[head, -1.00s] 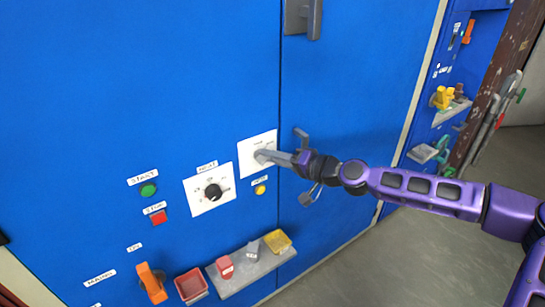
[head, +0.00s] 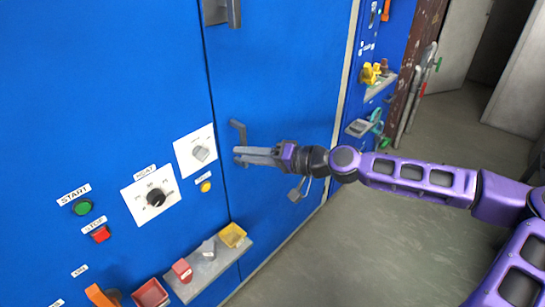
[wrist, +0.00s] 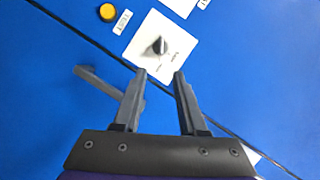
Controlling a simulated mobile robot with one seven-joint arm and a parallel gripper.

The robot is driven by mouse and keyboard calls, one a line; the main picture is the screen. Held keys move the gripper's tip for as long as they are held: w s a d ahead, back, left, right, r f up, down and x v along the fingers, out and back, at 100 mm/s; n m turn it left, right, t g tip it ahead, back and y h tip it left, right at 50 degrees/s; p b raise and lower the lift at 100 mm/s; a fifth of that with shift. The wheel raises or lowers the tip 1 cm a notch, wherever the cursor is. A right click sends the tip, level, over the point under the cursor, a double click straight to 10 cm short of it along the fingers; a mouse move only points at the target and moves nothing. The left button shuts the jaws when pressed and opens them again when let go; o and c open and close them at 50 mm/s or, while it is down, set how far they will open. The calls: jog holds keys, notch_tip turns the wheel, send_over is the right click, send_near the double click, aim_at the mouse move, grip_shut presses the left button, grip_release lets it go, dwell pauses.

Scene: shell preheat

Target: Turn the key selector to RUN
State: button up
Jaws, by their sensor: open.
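The key selector is a small grey knob (head: 201,153) on a white square plate (head: 184,138) on the blue cabinet front. In the wrist view the plate (wrist: 142,62) shows ahead of the fingers, with the knob (wrist: 158,46) near its middle. The plate's lettering is too small to read surely, so I cannot tell the knob's setting. My gripper (head: 240,155) is just right of the plate, in front of the cabinet door and apart from the knob. In the wrist view my gripper (wrist: 160,75) has its two fingers spread, with nothing between them.
A yellow button (head: 205,187) is below the plate. A HEAT dial (head: 155,197), green START button (head: 82,207) and red STOP button (head: 101,234) are at left. A grey door handle (head: 239,130) stands near my gripper. A shelf (head: 205,272) with small bins juts out below.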

jog(key=v, duration=0.6)
jog(key=shift+d, duration=0.25)
jog(key=shift+s, duration=0.1)
